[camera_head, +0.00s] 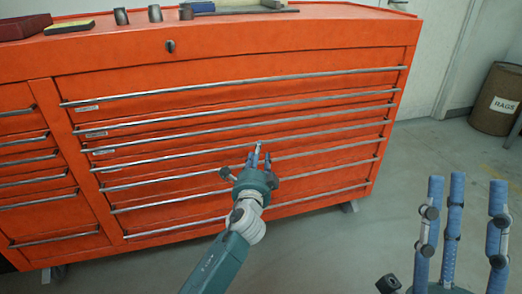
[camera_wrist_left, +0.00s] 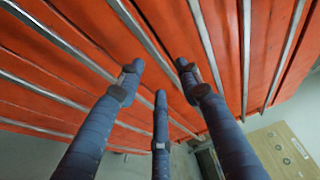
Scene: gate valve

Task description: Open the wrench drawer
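The orange tool cabinet (camera_head: 215,68) fills the left and middle of the head view, with its drawers shut. Several wide drawers (camera_head: 230,88) have long silver bar handles; small white labels (camera_head: 88,108) at the left of the upper ones are too small to read, so I cannot tell which is the wrench drawer. My left gripper (camera_head: 258,154) is in front of the middle drawers, fingertips near a handle; contact is unclear. In the left wrist view its three fingers (camera_wrist_left: 157,68) are apart with nothing between them. My right gripper (camera_head: 462,205) is open and empty at lower right, away from the cabinet.
Narrow drawers (camera_head: 25,160) line the cabinet's left side. A dark red box (camera_head: 22,27), a yellow-topped block (camera_head: 70,27) and small metal parts (camera_head: 155,13) lie on top. A brown RAGS bin (camera_head: 497,100) stands at right. The grey floor (camera_head: 415,150) beside the cabinet is clear.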

